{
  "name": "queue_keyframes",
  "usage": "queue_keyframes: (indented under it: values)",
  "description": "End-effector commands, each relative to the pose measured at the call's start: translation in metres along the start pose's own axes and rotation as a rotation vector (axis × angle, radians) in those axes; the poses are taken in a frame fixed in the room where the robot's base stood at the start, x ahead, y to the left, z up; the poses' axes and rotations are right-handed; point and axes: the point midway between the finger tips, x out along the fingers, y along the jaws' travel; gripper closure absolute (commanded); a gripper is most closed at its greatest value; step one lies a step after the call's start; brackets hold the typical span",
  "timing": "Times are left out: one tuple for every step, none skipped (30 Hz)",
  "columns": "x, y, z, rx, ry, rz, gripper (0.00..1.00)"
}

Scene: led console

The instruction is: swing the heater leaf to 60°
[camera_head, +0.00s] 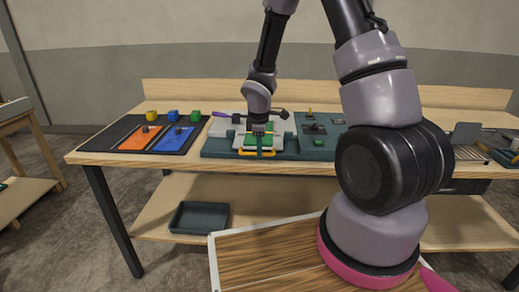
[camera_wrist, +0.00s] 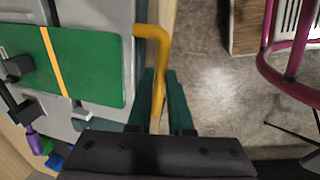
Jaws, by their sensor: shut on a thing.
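The heater leaf appears to be the pale grey plate (camera_wrist: 92,12) with a green panel (camera_wrist: 95,75) and a thin yellow stripe on it. A yellow bar handle (camera_wrist: 151,31) stands out from its edge. In the wrist view my gripper (camera_wrist: 161,88) has its two teal fingers shut on this handle, one on each side. In the head view my gripper (camera_head: 259,143) points down at the front of the green console (camera_head: 218,148), just over the yellow handle (camera_head: 257,153). The leaf looks about flat there; its exact angle and hinge cannot be made out.
A black mat with an orange panel (camera_head: 140,137) and a blue panel (camera_head: 174,139) lies left. Yellow, blue and green blocks stand behind them. A purple-handled tool (camera_head: 220,114) lies behind the console. A dark tray (camera_head: 199,217) is on the lower shelf.

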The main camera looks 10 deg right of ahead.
Motion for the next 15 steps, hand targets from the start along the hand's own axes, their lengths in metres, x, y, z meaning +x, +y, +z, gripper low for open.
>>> queue_keyframes:
  values:
    - [0.000,0.000,0.000,0.001,0.000,0.000,1.00]
    - [0.000,0.000,0.000,0.001,0.000,-0.001,1.00]
    - [-0.001,0.001,0.000,0.002,0.000,-0.003,1.00]
    - [-0.001,0.001,0.000,0.002,0.000,-0.005,1.00]
    - [-0.001,0.001,0.000,0.002,0.001,-0.007,1.00]
    - [-0.002,0.001,0.000,0.002,0.001,-0.011,1.00]
    - [-0.003,0.002,0.001,0.002,0.001,-0.016,1.00]
    - [-0.004,0.002,0.001,0.004,0.001,-0.021,1.00]
    - [-0.005,0.003,0.001,0.003,0.002,-0.029,1.00]
    - [-0.006,0.003,0.001,0.006,0.002,-0.036,1.00]
    - [-0.007,0.004,0.001,0.005,0.002,-0.044,1.00]
    - [-0.009,0.005,0.001,0.005,0.002,-0.056,1.00]
    - [-0.011,0.005,0.001,0.006,0.003,-0.067,1.00]
    - [-0.012,0.006,0.001,0.007,0.003,-0.077,1.00]
    - [-0.015,0.007,0.001,0.006,0.003,-0.093,1.00]
